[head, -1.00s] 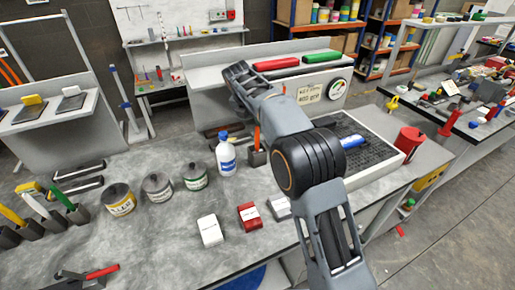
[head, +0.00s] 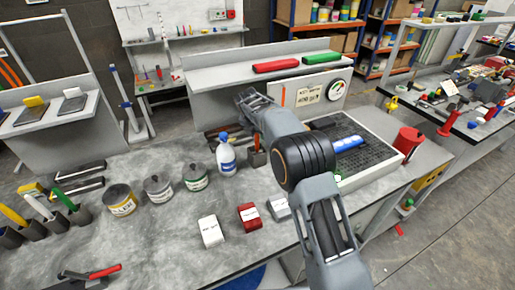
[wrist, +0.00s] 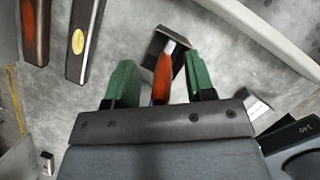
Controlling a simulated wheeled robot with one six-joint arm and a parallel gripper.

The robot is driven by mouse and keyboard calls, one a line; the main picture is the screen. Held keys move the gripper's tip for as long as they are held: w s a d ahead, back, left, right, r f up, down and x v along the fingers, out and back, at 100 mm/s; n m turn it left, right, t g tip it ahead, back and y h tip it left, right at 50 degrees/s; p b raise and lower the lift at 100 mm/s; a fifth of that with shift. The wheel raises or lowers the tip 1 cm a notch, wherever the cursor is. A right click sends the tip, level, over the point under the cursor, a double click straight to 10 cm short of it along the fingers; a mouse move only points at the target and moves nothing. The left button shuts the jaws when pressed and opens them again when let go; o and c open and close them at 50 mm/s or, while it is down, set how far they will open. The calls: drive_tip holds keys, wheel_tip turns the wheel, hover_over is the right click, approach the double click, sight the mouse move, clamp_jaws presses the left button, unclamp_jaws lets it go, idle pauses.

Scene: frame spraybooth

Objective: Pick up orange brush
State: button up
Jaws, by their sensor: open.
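The orange brush (head: 257,138) stands upright in a small dark holder (head: 258,158) on the grey bench, just right of a white bottle. In the wrist view the orange handle (wrist: 162,80) shows between the two green fingers of my gripper (wrist: 160,66). The dark holder (wrist: 166,46) lies beyond it. The fingers are apart, with a gap on each side of the handle, and I see no contact. In the head view my arm reaches above and behind the brush, and the fingers cannot be made out there.
The white bottle with a blue cap (head: 227,158) stands close left of the holder. Several cans (head: 158,189) are further left. White and red boxes (head: 249,216) sit in front. A grated tray (head: 372,155) with a blue item (head: 349,143) is at the right.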

clamp_jaws()
idle(0.4)
drive_tip(key=shift+r, duration=0.15)
